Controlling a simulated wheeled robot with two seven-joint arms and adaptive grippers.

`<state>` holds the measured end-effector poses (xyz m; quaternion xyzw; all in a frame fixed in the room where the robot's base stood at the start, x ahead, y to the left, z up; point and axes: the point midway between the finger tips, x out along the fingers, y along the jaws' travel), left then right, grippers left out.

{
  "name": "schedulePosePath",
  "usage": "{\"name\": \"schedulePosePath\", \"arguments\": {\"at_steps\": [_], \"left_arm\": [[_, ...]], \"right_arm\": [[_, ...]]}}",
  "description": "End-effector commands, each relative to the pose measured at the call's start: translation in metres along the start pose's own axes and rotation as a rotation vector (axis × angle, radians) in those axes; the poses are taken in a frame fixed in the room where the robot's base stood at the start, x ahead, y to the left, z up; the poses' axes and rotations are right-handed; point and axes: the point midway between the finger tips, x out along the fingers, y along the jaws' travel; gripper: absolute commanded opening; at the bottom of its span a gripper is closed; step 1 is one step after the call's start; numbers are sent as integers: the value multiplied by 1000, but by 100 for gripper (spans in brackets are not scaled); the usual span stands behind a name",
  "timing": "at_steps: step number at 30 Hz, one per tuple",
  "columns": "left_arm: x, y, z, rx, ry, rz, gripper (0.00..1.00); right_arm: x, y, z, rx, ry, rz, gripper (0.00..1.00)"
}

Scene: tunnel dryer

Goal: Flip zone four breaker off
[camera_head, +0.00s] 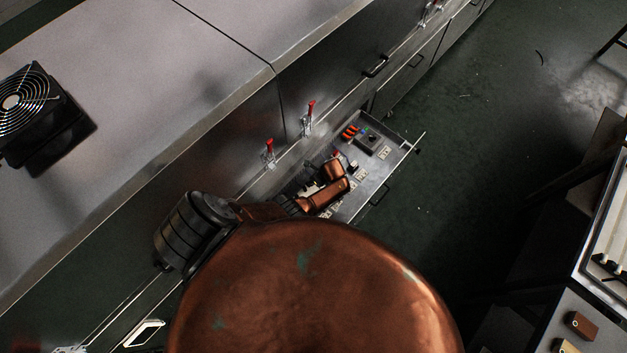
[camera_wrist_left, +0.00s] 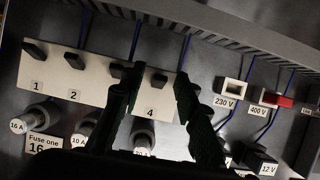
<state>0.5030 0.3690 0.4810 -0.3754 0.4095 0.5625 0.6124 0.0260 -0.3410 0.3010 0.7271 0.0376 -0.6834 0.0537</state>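In the left wrist view a pale breaker plate (camera_wrist_left: 55,82) carries black levers above the numbers 1, 2 and 4. The zone four lever (camera_wrist_left: 159,81) stands at the plate's right end, above its "4" label. The levers look alike in position. My left gripper (camera_wrist_left: 157,84) is open, its dark fingers on either side of the zone four lever, with a visible gap around it. The left finger covers the number 3 and part of that lever. Whether the fingers touch the plate cannot be told. In the head view my arm hides the breakers. My right gripper is not in view.
The panel lies in a pulled-out drawer (camera_head: 393,166). Below the breakers are round fuses (camera_wrist_left: 80,132); to the right are a 230 V socket (camera_wrist_left: 232,93) and a red 400 V one (camera_wrist_left: 277,100). Red-handled clamps (camera_head: 268,152) line the dryer side. Floor (camera_head: 480,150) is clear beyond the drawer.

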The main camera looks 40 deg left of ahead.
Motion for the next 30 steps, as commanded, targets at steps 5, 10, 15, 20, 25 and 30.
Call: {"name": "schedulePosePath", "arguments": {"at_steps": [5, 10, 15, 20, 25, 30], "left_arm": [[0, 0, 0, 0, 0, -1, 29], [0, 0, 0, 0, 0, -1, 21], [0, 0, 0, 0, 0, -1, 9], [0, 0, 0, 0, 0, -1, 0], [0, 0, 0, 0, 1, -1, 0], [0, 0, -4, 5, -39, 3, 0]], "right_arm": [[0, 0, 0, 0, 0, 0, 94], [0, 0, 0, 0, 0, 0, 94], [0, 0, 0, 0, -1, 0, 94], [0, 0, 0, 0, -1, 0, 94], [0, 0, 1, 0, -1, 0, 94], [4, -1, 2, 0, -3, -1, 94]]}}
